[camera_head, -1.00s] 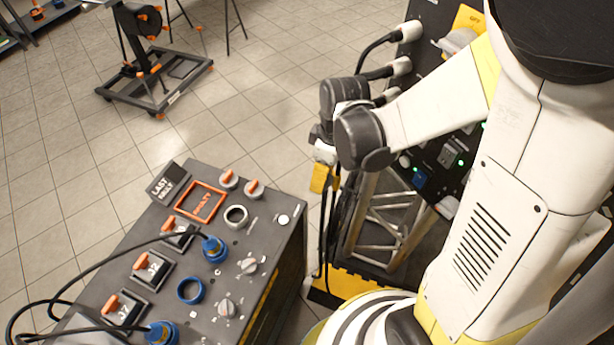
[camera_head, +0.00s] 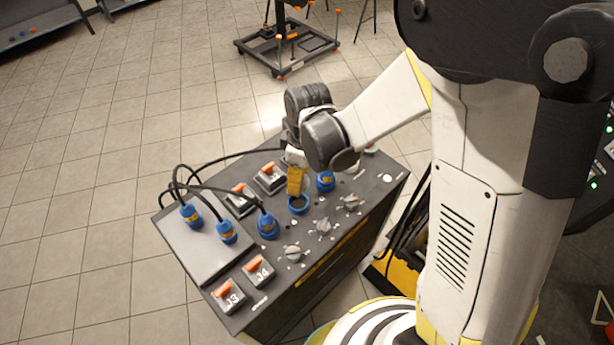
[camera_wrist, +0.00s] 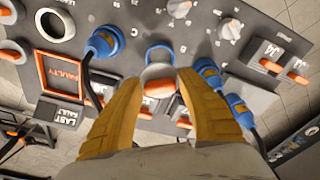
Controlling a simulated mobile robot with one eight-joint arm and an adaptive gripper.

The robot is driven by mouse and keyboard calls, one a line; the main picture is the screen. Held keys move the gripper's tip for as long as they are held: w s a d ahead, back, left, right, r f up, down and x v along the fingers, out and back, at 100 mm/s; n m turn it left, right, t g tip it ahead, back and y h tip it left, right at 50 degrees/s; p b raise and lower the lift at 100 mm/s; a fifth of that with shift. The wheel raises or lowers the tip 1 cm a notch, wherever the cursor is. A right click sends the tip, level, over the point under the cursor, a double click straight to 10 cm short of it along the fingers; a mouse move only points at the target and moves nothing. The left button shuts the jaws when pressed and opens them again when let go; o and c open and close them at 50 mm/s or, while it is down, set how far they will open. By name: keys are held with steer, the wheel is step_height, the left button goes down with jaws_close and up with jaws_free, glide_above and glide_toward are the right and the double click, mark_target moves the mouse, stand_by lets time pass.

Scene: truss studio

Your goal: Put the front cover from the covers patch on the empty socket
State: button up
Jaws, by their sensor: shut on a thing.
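The empty socket is an open blue ring (camera_head: 298,207) on top of the dark console. My gripper (camera_head: 296,190), with yellow fingers, is low over the console by this ring. In the wrist view my gripper (camera_wrist: 159,88) is shut on a pale round cover with an orange grip (camera_wrist: 158,72). The blue ring (camera_wrist: 158,48) shows just beyond the cover; I cannot tell whether they touch. Two more pale and orange round covers, one of them at the upper left (camera_wrist: 9,12), stand on the console at the left edge of the wrist view.
Blue plugs with black cables stand on the console, one (camera_wrist: 104,42) left of the ring and others right of it (camera_wrist: 207,72). An orange FAULTY frame (camera_wrist: 62,76) and a LAST FAULT sign (camera_wrist: 66,112) lie at left. Orange switches J3 (camera_head: 228,296) and J4 are near.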

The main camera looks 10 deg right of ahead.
steer(key=shift+a+f, duration=0.1)
steer(key=shift+a, duration=0.2)
steer(key=shift+f, duration=0.2)
steer(key=shift+d+f+b, duration=0.15)
steer(key=shift+f+b, duration=0.5)
steer(key=shift+b, duration=0.05)
step_height(320, 180, down, 5)
steer(key=b, duration=0.3)
steer(key=shift+r+b, duration=0.15)
steer(key=shift+b, duration=0.15)
steer(key=shift+f+b, duration=1.3)
steer(key=shift+b, duration=0.15)
steer(key=o, duration=1.5)
steer(key=shift+o, duration=0.2)
steer(key=shift+r+p, duration=3.35)
steer(key=shift+r, duration=1.25)
